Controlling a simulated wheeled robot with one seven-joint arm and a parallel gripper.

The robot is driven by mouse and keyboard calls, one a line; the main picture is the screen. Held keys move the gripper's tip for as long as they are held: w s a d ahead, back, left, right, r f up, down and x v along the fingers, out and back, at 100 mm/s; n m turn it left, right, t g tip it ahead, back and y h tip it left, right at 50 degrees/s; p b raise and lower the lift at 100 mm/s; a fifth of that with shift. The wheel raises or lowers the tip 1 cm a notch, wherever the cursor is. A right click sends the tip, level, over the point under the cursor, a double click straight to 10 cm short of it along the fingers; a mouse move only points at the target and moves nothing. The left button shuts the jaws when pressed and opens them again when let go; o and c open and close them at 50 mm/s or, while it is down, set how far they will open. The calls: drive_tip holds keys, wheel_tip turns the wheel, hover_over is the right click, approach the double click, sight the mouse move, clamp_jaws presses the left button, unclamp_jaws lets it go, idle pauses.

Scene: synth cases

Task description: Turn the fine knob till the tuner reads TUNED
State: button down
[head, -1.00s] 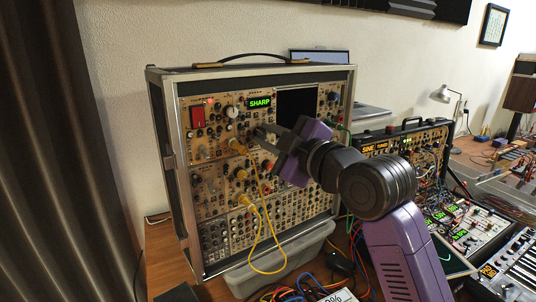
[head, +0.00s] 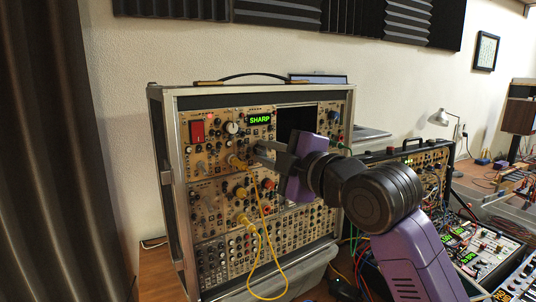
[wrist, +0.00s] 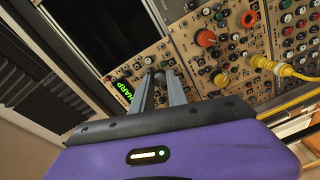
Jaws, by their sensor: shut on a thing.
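The tuner display (head: 260,119) on the upper part of the synth case reads SHARP in green letters. It also shows, tilted, in the wrist view (wrist: 124,89). My gripper (head: 259,149) reaches in from the right to the panel just below the display. In the wrist view my gripper's fingertips (wrist: 159,76) are close together at the panel, beside the display. They are shut on the small fine knob, which is mostly hidden between them.
Yellow patch cables (head: 262,235) hang from jacks left of and below my gripper; a yellow plug (wrist: 262,62) shows in the wrist view. A dark screen (head: 297,120) sits above my arm. A second synth case (head: 405,153) stands to the right.

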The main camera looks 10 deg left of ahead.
drive_tip(key=c, duration=1.3)
unclamp_jaws()
drive_tip(key=v, duration=0.8)
drive_tip(key=shift+b, duration=0.45)
drive_tip(key=shift+a, duration=0.1)
